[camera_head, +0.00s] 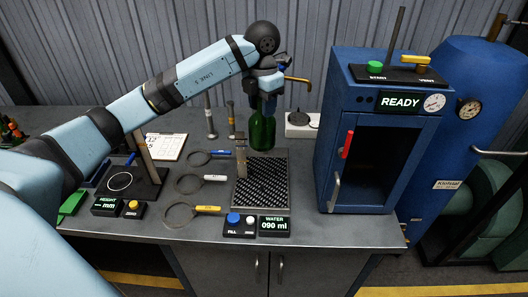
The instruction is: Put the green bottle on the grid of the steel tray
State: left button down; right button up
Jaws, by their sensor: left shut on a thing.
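The green bottle (262,132) is upright behind the back edge of the steel tray (236,196), near the middle of the view. My left gripper (269,98) comes down from above and is shut on the upper part of the bottle. The fingers and wrist hide the bottle's top. I cannot tell whether its base touches the bench or hangs just above it. The tray's dark grid (265,185) lies in front of the bottle and is mostly bare. My right gripper is not in view.
A small clear vessel (241,162) stands at the tray's back left. Several ring-ended tools (180,216) lie left of the tray. A WATER display box (274,227) sits in front. A blue cabinet marked READY (338,160) stands close on the right. A white box (300,128) is behind.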

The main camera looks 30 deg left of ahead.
pick_arm(q)
notch_tip(320, 180, down, 14)
jog(key=p, duration=0.2)
jog(key=shift+f, duration=0.15)
jog(key=shift+w, duration=0.1)
jog(key=c, duration=1.1)
grip_release()
jog(key=shift+f, duration=0.15)
jog(key=o, duration=0.4)
